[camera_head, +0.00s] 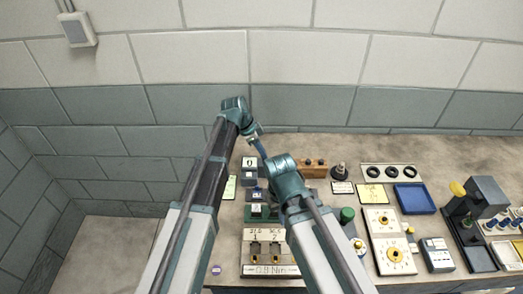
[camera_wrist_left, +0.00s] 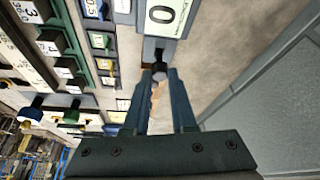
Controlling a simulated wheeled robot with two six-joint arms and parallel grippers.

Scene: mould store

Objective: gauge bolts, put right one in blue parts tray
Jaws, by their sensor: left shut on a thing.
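My left gripper (camera_wrist_left: 160,85) is shut on a small dark hex-headed piece (camera_wrist_left: 158,69), perhaps a bolt, held at its fingertips. Just beyond it is a grey block with a "0" label (camera_wrist_left: 166,14); whether they touch is unclear. In the head view the left gripper (camera_head: 263,150) is beside the "0" block (camera_head: 250,161), near the back of the bench. The blue parts tray (camera_head: 414,198) lies at the right and looks empty. My right wrist (camera_head: 287,183) is over the bench middle; its fingers are hidden, so their state is unclear.
A labelled board (camera_head: 270,270) stands at the front. A wooden block (camera_head: 313,169), a ring plate (camera_head: 388,172), a white gauge plate (camera_head: 390,240), a meter (camera_head: 437,254) and a dark machine (camera_head: 487,196) crowd the right. A grey wall rises behind the bench.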

